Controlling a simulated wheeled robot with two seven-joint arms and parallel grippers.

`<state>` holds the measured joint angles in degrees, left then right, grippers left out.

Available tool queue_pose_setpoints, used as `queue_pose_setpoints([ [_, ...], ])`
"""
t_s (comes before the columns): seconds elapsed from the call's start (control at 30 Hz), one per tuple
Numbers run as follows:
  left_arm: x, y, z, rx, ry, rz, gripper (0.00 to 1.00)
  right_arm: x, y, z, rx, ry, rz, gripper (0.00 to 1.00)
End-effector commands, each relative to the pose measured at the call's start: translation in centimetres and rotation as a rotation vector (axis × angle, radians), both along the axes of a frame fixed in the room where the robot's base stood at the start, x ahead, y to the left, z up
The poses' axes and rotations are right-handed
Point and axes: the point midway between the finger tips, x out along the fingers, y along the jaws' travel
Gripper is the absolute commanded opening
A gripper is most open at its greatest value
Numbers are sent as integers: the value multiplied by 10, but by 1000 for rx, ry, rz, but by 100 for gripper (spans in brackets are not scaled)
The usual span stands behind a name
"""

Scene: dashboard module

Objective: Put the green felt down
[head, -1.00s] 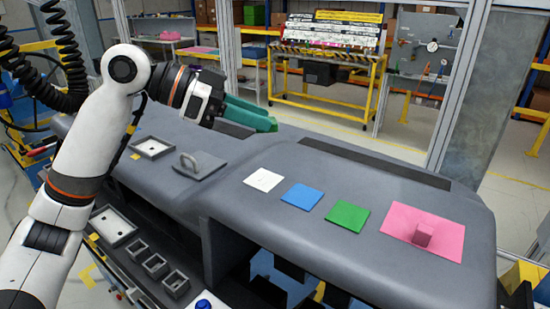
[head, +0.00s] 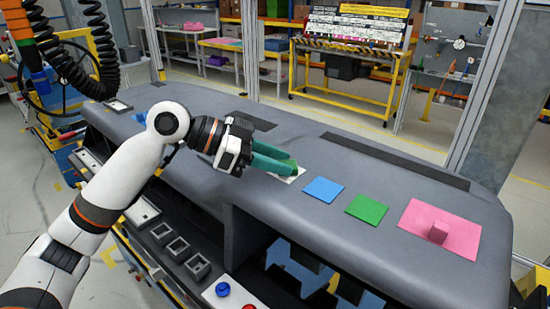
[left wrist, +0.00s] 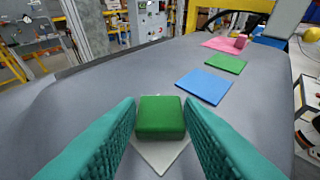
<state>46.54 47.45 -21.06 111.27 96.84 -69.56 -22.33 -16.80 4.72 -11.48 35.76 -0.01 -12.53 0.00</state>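The green felt (left wrist: 161,118) is a small green block. In the left wrist view it sits between the two teal fingers of my left gripper (left wrist: 160,112), which close against both its sides. The block is over the white square (left wrist: 160,150) on the grey dashboard; I cannot tell whether it touches it. In the head view my left gripper (head: 283,166) reaches in from the left over the white square (head: 290,176), with a little green showing at the fingertips. My right gripper is not in view.
On the dashboard (head: 400,260), a blue square (head: 323,190), a flat green square (head: 367,209) and a pink square (head: 425,222) lie in a row right of the white one. A pink block (head: 437,231) stands on the pink square. Small grey trays (head: 177,248) lie below the front edge.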

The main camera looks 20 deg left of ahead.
Motion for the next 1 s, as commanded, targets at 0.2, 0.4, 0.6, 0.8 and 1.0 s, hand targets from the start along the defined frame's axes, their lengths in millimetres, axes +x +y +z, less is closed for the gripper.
queue_pose_setpoints([
  [0.2,0,0,0,1,1,0,53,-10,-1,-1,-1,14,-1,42],
  [0.4,0,1,0,0,0,1,53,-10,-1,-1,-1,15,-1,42],
  [0.6,-8,22,9,1,-2,5,53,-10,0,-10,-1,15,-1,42],
  [0.8,-24,58,27,1,-1,5,53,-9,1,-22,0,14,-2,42],
  [1.0,-36,86,44,0,0,3,53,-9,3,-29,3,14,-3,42],
])
